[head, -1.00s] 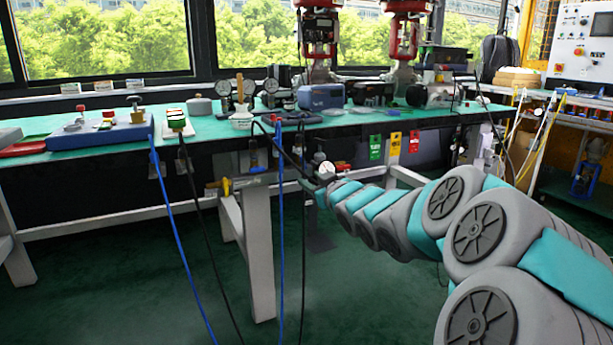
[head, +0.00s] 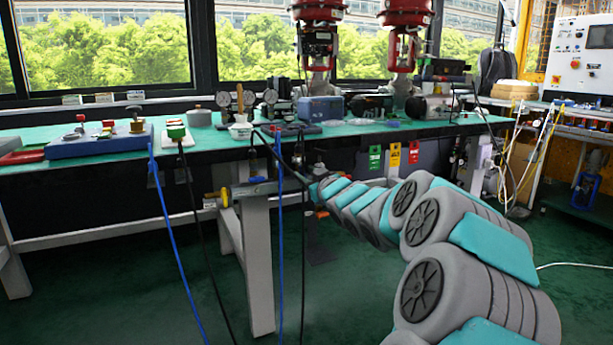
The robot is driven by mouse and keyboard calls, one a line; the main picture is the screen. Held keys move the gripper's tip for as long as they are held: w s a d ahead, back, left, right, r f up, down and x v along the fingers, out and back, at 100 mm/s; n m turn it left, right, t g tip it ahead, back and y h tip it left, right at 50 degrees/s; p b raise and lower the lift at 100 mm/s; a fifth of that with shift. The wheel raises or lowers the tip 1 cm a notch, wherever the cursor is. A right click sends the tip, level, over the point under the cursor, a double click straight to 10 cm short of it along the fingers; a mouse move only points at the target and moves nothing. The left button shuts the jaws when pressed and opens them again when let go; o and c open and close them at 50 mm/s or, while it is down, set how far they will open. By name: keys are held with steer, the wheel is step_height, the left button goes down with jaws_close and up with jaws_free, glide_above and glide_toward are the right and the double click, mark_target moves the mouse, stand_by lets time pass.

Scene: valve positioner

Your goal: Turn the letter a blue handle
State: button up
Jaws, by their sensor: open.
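My arm reaches from the lower right to the front edge of the green workbench (head: 110,170). My gripper (head: 299,163) is small and dark at the arm's far end, just below the bench edge, and it is open. Its fingers are hard to make out against the dark bench front. A grey-blue bar-like part (head: 256,187) sits on the piping under the bench, left of my gripper and apart from it. It may be the blue handle, but no letter A is readable. A yellow knob (head: 224,197) is at the piping's left end.
Blue and black hoses hang in front of the bench near my gripper, including a blue hose (head: 279,240). A bench leg (head: 258,265) stands below the piping. Green, yellow and red tags (head: 394,155) hang at right.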

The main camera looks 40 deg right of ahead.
jaws_close()
stand_by(0.3)
stand_by(0.3)
